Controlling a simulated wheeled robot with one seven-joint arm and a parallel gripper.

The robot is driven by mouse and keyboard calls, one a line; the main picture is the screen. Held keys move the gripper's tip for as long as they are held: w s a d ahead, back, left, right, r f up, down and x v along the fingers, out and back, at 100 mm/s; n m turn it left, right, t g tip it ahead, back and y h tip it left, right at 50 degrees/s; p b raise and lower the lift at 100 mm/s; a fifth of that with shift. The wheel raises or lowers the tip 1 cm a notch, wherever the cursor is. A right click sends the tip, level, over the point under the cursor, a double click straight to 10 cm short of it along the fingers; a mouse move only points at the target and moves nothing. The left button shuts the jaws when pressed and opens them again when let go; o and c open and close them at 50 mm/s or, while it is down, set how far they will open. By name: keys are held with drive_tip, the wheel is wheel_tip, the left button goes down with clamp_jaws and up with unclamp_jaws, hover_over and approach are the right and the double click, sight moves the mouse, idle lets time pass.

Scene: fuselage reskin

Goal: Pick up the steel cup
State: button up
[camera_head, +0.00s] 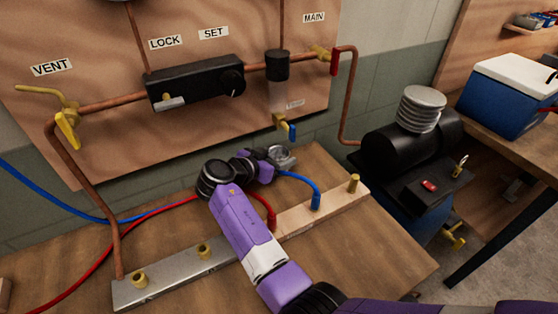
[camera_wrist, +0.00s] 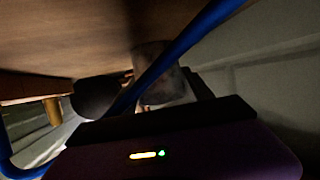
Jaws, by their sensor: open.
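The steel cup (camera_head: 283,160) is small and grey. It stands on the wooden bench near the back edge, below the blue-handled valve. My gripper (camera_head: 268,156) is right beside it, coming from the left, and partly hides it. In the wrist view a grey, dim, rounded body that looks like the cup (camera_wrist: 157,82) shows ahead of my open gripper (camera_wrist: 148,95), between the dark fingers. I cannot tell whether the fingers touch it. The blue hose crosses in front of it in that view.
The panel (camera_head: 110,140) with pipes and valves rises behind. A compressor (camera_head: 410,140) and a blue cooler (camera_head: 503,100) are at right.

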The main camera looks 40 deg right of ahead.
drive_tip(key=shift+x, duration=1.5)
drive_tip(key=shift+c, duration=0.2)
drive_tip(key=c, duration=1.1)
drive_tip(key=shift+r, duration=0.1)
